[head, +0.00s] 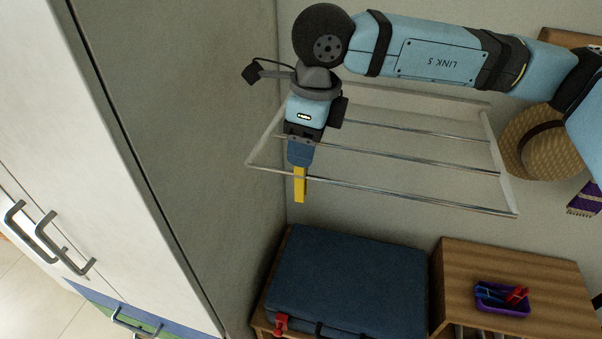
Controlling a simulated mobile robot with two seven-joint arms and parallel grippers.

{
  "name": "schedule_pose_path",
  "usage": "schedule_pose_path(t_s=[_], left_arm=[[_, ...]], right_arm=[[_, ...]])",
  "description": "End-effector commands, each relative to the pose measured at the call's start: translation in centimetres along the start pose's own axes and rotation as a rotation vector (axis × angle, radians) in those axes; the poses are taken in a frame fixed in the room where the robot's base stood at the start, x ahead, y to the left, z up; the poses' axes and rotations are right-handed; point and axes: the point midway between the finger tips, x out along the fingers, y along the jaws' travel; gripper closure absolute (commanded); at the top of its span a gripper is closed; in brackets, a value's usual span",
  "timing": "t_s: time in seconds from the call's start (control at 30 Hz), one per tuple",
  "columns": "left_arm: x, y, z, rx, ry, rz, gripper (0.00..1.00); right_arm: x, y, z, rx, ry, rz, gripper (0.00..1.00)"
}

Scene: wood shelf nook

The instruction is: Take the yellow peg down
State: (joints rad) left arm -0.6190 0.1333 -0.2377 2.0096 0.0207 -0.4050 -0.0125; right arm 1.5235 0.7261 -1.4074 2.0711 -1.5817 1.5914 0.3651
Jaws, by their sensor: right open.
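The yellow peg (300,188) hangs at the front rod of the wall drying rack (420,187), near the rack's left end. My right gripper (300,163) comes down from above and its jaws are open at the top of the peg. The gripper hides the peg's upper part, so I cannot tell how far the jaws reach around it. My left gripper is out of view.
A purple tray (516,310) with blue and red pegs (490,293) stands on a wooden cabinet (560,285) at the lower right. A dark blue suitcase (345,280) lies below the rack. A straw hat (555,150) hangs at the right. A grey wall panel (200,130) stands close at the left.

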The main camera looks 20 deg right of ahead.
Motion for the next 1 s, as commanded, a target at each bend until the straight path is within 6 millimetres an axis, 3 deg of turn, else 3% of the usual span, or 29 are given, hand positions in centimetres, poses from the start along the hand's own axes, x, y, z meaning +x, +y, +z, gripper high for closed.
schedule_pose_path(t_s=[0.27, 0.53, 0.83, 1.0], left_arm=[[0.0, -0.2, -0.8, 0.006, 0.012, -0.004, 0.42], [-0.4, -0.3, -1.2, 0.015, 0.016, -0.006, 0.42], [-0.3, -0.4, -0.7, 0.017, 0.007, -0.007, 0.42], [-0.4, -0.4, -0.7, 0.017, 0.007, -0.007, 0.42]], right_arm=[[2.2, 0.0, 0.0, -0.001, 0.002, 0.001, 0.41], [6.0, 0.0, 0.2, -0.001, 0.001, 0.001, 0.41], [6.6, -0.1, 0.1, -0.001, -0.001, 0.000, 0.41], [6.6, -0.1, 0.1, -0.001, -0.001, 0.000, 0.80]])
